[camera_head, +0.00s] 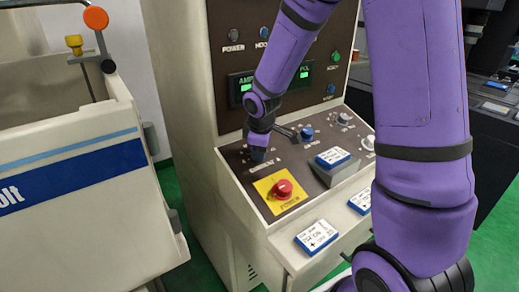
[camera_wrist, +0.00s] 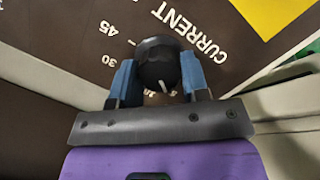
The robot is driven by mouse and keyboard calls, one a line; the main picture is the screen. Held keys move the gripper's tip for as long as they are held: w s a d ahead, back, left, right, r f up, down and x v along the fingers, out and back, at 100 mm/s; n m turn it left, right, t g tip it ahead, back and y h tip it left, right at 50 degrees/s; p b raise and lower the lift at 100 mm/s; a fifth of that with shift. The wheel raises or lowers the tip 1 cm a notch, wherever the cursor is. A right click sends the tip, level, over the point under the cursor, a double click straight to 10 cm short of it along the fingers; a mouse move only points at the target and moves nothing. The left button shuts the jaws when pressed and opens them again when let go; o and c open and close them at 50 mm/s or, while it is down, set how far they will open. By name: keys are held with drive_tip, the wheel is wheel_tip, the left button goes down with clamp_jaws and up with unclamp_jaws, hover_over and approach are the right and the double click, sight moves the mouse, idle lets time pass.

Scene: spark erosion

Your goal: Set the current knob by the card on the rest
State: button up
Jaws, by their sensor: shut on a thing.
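The current knob (camera_wrist: 158,62) is dark and round with a pale pointer line. The word CURRENT and the scale marks 30 and 45 show beside it in the wrist view. My gripper (camera_wrist: 158,80) has its two blue fingers shut on the knob from both sides. In the head view my gripper (camera_head: 258,154) is at the panel's left part and hides the knob. A white and blue card (camera_head: 333,157) lies on the raised grey rest (camera_head: 335,175) on the sloping panel; its text is too small to read.
A red emergency button (camera_head: 282,188) on a yellow plate sits just below my gripper. A blue knob (camera_head: 306,133) and pale knobs (camera_head: 344,118) stand to the right. More cards (camera_head: 316,236) lie on the front ledge. A white tank (camera_head: 75,165) stands at the left.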

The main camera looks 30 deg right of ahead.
drive_tip(key=o, duration=0.9)
drive_tip(key=shift+o, duration=0.2)
drive_tip(key=d+v, duration=0.1)
drive_tip(key=v, duration=0.9)
drive_tip(key=shift+a+r, duration=0.4)
drive_tip(key=shift+a, duration=0.1)
drive_tip(key=shift+s, duration=0.1)
drive_tip(key=s+r+m+t, duration=0.1)
drive_tip(key=s+r+m, duration=0.4)
drive_tip(key=s, duration=0.7)
drive_tip(key=s+r+m+t+y, duration=0.1)
drive_tip(key=s+r+m, duration=0.4)
drive_tip(key=s, duration=0.8)
wheel_tip(320, 180, up, 2)
drive_tip(key=shift+r, duration=0.15)
